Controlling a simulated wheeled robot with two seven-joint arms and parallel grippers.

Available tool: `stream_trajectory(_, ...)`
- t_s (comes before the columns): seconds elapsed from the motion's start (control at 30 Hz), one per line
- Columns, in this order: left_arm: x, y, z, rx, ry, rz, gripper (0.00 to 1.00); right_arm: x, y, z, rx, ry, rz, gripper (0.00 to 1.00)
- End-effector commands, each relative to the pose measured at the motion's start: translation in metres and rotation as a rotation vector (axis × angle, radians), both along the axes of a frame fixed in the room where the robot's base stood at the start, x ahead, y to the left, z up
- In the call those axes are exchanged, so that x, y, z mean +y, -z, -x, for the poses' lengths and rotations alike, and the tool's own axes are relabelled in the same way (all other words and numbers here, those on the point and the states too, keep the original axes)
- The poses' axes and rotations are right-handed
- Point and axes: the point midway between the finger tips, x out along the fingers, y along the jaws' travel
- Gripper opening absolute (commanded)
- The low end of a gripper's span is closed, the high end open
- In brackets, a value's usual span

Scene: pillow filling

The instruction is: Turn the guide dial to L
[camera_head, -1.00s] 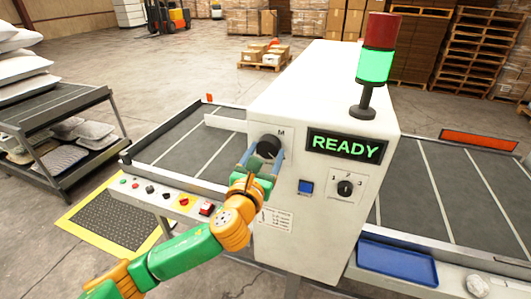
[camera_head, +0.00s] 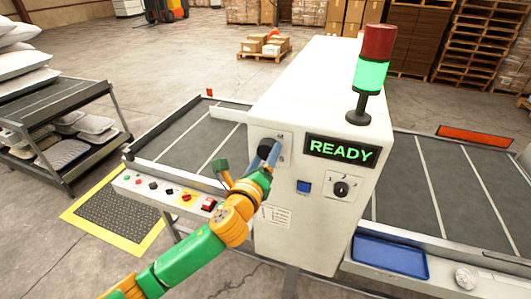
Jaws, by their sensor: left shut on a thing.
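The guide dial (camera_head: 264,146) is a dark round knob on a pale plate at the left of the white machine's front face. A small M shows above it and another small mark, too blurred to read, lies to its lower right. My left gripper (camera_head: 268,153), with blue fingers and a green and orange wrist, is at the dial, shut on it and turned over to one side. The fingers cover part of the knob, so I cannot read its pointer. My right gripper is out of view.
A READY screen (camera_head: 340,150), a blue button (camera_head: 304,186) and a numbered knob (camera_head: 341,189) lie right of the dial. A button panel (camera_head: 168,190) is below left. A blue tray (camera_head: 390,255) sits at lower right. A red and green light tower (camera_head: 371,72) stands on top.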

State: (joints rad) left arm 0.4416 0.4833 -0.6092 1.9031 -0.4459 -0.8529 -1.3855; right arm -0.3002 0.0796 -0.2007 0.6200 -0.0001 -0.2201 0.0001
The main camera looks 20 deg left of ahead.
Motion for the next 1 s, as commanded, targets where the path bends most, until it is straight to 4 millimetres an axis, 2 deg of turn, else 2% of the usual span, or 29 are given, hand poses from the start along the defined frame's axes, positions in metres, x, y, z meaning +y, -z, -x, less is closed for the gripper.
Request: stream_trajectory(1.0, 0.002, -0.002, 0.000, 0.034, -0.001, 0.966, 0.14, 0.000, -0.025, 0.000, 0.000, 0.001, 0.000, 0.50)
